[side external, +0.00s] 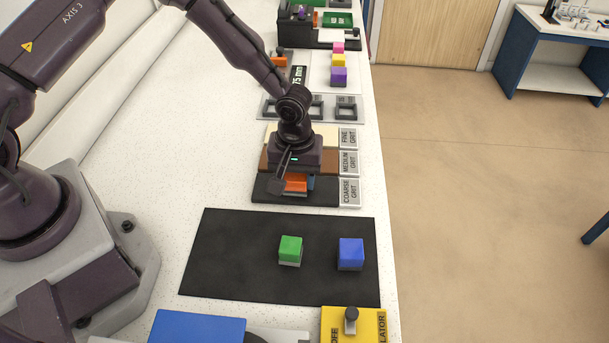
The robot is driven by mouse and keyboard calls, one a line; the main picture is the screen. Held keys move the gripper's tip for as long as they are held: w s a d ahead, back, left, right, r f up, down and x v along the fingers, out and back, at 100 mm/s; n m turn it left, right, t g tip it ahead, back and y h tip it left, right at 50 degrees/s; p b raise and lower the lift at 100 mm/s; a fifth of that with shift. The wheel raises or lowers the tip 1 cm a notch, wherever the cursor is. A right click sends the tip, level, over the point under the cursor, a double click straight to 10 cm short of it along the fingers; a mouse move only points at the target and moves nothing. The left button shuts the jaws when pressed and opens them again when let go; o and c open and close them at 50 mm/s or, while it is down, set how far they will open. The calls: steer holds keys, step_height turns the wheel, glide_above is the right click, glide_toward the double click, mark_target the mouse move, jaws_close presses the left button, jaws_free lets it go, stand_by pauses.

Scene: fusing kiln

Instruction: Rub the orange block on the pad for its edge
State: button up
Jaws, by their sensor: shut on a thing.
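In the side external view, my gripper (294,186) points down over the grit pads and is shut on the orange block (295,182). The block is partly hidden by the gripper. It is at the dark coarse grit pad (325,193), near that pad's border with the brown medium grit pad (329,163). I cannot tell whether the block touches the pad. A pale fine grit pad (329,135) lies behind. Labels for coarse (349,191), medium and fine grit stand at the pads' right ends.
A black mat (225,255) in front holds a green block (290,248) and a blue block (351,252). A yellow switch panel (370,325) is at the front edge. Behind the pads are a grey slotted tray (361,110) and pink, yellow and purple blocks (339,76). The counter's left is clear.

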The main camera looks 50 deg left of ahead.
mark_target(319, 189)
steer(key=shift+s+a, duration=1.65)
steer(key=shift+a, duration=0.05)
steer(key=shift+w+d, duration=3.2)
steer(key=shift+d, duration=0.1)
steer(key=shift+s+a+f, duration=0.1)
steer(key=shift+s+a, duration=3.15)
steer(key=shift+a, duration=0.05)
steer(key=shift+c, duration=0.3)
steer(key=shift+w+d, duration=0.85)
steer(key=shift+d, duration=0.05)
steer(key=shift+c, duration=0.3)
